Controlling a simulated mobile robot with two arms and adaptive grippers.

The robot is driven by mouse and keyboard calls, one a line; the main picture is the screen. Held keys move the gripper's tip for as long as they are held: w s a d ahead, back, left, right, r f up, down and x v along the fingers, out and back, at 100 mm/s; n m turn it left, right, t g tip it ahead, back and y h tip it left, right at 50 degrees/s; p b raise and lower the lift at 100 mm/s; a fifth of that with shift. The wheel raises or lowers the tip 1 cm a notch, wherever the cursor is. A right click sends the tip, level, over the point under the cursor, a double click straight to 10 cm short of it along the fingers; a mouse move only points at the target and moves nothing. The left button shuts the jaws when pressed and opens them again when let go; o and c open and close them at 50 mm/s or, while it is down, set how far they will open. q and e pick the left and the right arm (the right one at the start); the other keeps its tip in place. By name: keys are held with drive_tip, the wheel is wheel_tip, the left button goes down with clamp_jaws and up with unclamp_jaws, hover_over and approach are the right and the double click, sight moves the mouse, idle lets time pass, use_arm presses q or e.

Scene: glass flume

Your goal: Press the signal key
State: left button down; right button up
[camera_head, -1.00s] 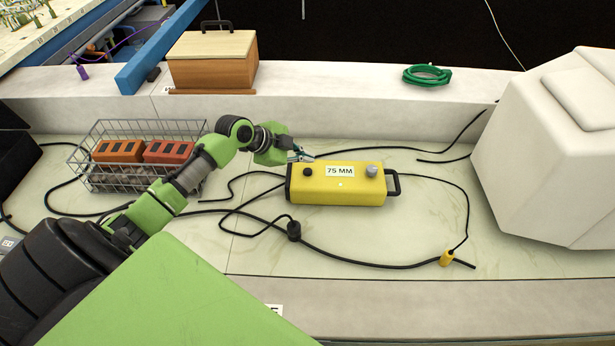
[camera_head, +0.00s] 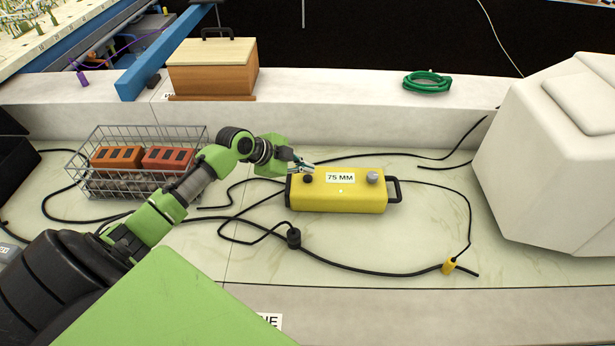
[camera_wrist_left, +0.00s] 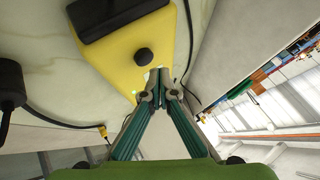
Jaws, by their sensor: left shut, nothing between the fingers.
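A yellow box (camera_head: 337,198) labelled "75 MM" stands on the pale bench. Its top has a black round button (camera_head: 308,179) at the left end and a grey knob (camera_head: 373,177) at the right end. Which of these is the signal key is not marked. My left gripper (camera_head: 309,166) is shut and empty, just behind and above the black button. In the left wrist view the closed fingertips (camera_wrist_left: 159,88) are close to the box (camera_wrist_left: 115,60), beside the black button (camera_wrist_left: 144,55), with a gap in the picture. My right gripper is not in view.
Black cables run around the box, with a yellow connector (camera_head: 449,266) at front right. A wire basket (camera_head: 100,182) with orange blocks stands at left, near my arm. A white bulky housing (camera_head: 545,165) is at right. A wooden box (camera_head: 212,80) and green hose coil (camera_head: 427,82) are behind.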

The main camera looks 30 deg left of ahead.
sight(306, 178)
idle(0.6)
use_arm(q)
drive_tip(key=shift+f+b, duration=0.35)
drive_tip(key=shift+f, duration=0.1)
drive_tip(key=shift+f+b, duration=0.4)
drive_tip(key=shift+f, duration=0.15)
idle(0.5)
drive_tip(key=shift+r, duration=0.1)
drive_tip(key=shift+r+p, duration=0.8)
drive_tip(key=shift+r, duration=0.1)
drive_tip(key=shift+r, duration=0.1)
wheel_tip(306, 178, up, 6)
drive_tip(key=p, duration=0.4)
drive_tip(key=shift+p, duration=0.35)
